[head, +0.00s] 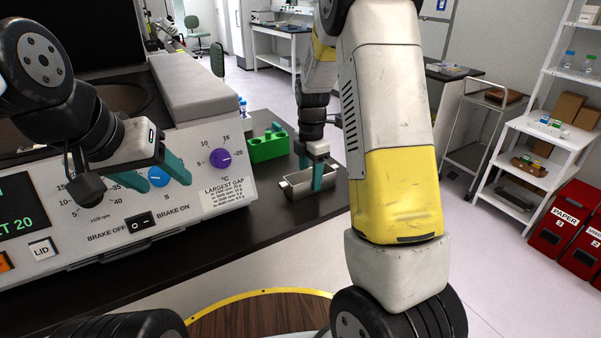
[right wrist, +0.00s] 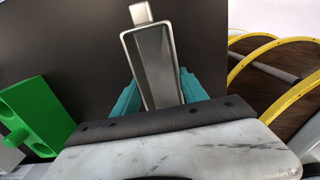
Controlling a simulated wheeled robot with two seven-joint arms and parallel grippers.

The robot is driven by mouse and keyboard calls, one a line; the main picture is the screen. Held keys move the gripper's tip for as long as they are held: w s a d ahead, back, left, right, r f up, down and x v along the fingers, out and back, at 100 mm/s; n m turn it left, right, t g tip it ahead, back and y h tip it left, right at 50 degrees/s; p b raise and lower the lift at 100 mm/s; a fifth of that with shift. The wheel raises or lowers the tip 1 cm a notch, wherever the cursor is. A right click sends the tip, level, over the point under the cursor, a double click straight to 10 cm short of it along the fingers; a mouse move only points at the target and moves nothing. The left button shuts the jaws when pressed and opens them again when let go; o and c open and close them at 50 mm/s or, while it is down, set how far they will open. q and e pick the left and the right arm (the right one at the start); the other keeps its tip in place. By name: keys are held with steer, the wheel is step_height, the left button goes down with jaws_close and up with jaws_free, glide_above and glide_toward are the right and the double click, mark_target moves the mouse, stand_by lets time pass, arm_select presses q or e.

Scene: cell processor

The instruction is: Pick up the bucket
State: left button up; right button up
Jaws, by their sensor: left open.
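The bucket (head: 296,188) is a small, open, metallic, oblong container on the dark bench top, right of the control panel. My right gripper (head: 310,180) is at it, pointing down, with teal fingers. In the right wrist view the bucket (right wrist: 152,62) lies between the two fingers of the right gripper (right wrist: 160,98), one on each long side. I cannot tell whether they press on its walls. The bucket's near end is hidden behind the gripper's body. My left gripper (head: 135,172) is open and empty in front of the control panel, away from the bucket.
A green block rack (head: 268,148) stands on the bench behind the bucket; it also shows at the left in the right wrist view (right wrist: 38,118). The centrifuge panel (head: 215,185) with its knobs is left of the bucket. The bench's dark surface (head: 265,215) is clear in front.

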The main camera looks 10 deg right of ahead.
jaws_close()
steer(key=shift+r, duration=0.1)
step_height(320, 180, up, 10)
stand_by(0.3)
steer(key=shift+o, duration=0.7)
jaws_free()
jaws_close()
